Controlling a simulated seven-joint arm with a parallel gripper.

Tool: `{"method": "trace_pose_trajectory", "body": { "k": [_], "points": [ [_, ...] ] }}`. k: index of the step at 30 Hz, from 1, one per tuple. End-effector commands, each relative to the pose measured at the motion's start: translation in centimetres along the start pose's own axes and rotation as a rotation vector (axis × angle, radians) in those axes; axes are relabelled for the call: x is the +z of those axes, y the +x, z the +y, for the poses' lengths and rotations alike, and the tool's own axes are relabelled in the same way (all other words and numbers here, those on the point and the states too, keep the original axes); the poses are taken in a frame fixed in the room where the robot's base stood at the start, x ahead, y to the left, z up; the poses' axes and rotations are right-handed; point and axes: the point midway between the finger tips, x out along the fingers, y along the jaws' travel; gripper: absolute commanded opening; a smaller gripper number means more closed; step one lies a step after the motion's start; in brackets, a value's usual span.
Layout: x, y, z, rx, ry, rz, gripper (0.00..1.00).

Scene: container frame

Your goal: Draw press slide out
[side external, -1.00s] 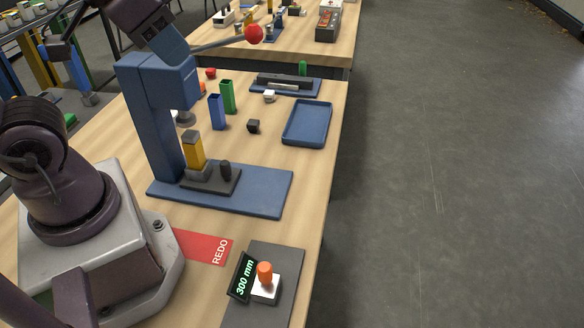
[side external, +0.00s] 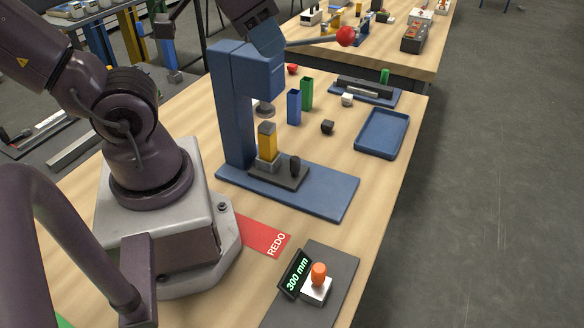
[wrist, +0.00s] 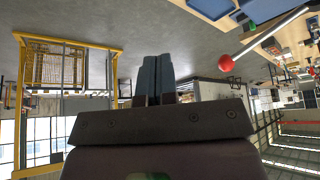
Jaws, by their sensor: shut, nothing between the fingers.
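The blue press (side external: 232,115) stands on a blue base plate (side external: 325,192). Its lever with a red ball (side external: 346,36) sticks out to the right; the ball also shows in the wrist view (wrist: 226,63). The dark slide (side external: 272,179) with a black knob (side external: 295,166) lies on the base, under the press head. A yellow block (side external: 267,142) stands upright in a grey holder on the slide, below the round ram (side external: 265,110). My gripper (side external: 270,44) is high by the press head, left of the red ball, its tips partly unclear there. In the wrist view its fingers (wrist: 158,80) are together and empty.
A red REDO card (side external: 264,236) and a 300 mm display (side external: 295,274) with an orange-topped control (side external: 319,274) are in front.

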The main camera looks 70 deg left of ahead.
Motion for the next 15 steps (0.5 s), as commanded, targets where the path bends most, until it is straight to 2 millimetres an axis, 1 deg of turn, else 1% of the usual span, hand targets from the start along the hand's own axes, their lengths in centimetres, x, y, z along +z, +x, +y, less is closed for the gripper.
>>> {"method": "trace_pose_trajectory", "body": {
  "k": [14, 15],
  "points": [
    [0.0, 0.0, 0.0, 0.0, 0.0, 0.0, 0.0],
    [0.0, 0.0, 0.0, 0.0, 0.0, 0.0, 0.02]
  ]
}}
